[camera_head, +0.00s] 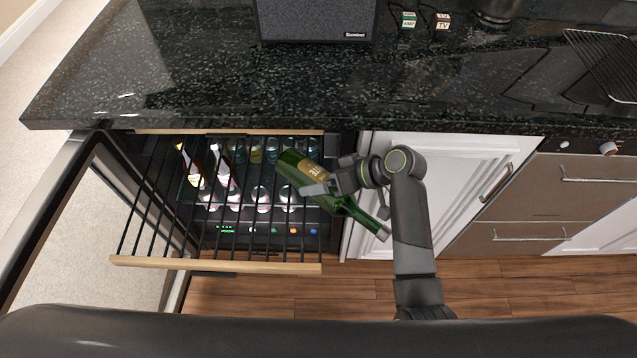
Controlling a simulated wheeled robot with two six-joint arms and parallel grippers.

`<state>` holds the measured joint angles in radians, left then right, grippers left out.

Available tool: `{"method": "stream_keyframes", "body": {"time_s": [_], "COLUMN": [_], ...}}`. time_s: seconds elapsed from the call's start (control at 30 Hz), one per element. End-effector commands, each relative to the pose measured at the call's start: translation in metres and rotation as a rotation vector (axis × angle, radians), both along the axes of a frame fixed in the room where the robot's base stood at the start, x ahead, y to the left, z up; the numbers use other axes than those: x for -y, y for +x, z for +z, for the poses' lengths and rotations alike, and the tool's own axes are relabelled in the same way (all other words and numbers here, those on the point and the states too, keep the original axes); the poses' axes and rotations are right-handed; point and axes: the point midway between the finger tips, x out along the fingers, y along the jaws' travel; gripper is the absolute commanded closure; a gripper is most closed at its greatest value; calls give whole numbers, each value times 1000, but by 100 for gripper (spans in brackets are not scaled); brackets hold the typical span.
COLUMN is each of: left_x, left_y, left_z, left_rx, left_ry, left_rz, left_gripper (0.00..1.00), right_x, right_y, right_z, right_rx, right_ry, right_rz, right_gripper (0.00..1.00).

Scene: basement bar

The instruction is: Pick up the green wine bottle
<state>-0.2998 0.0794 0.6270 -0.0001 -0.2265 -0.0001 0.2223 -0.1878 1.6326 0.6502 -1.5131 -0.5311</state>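The green wine bottle (353,208) is tilted, with its base at the upper left over the pulled-out wire rack (180,262) and its neck pointing down to the right, past the rack's right end. It has a yellowish label. My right gripper (326,180) reaches in from the right and is closed around the middle of the bottle. One finger lies across the bottle's near face; the other is mostly hidden. The bottle appears to be above the rack bars. My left gripper is not in view.
The cooler's glass door (70,225) stands open at the left. Several other bottles (222,172) are inside, below the rack. A black stone counter (200,75) overhangs the cooler, with a speaker (315,18) on it. White cabinet doors (450,175) are at the right. Wooden floor is clear in front.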

Motion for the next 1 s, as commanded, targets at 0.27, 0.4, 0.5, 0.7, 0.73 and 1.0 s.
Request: {"method": "stream_keyframes", "body": {"time_s": [0.27,0.4,0.5,0.7,0.73,1.0], "left_x": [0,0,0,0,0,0], "left_y": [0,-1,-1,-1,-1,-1], "left_z": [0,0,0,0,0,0], "left_rx": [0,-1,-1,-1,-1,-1], "left_ry": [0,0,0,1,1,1], "left_rz": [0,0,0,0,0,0], "left_gripper": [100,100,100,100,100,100], "right_x": [-3,-3,-3,-3,-3,-4], "right_y": [1,1,1,1,1,2], "right_z": [-2,-2,-2,-2,-2,1], "right_rx": [2,2,2,1,1,7], "right_ry": [0,0,0,-1,-1,4], "right_rz": [0,0,0,0,0,-1], "right_gripper": [7,26,39,65,69,95]}}
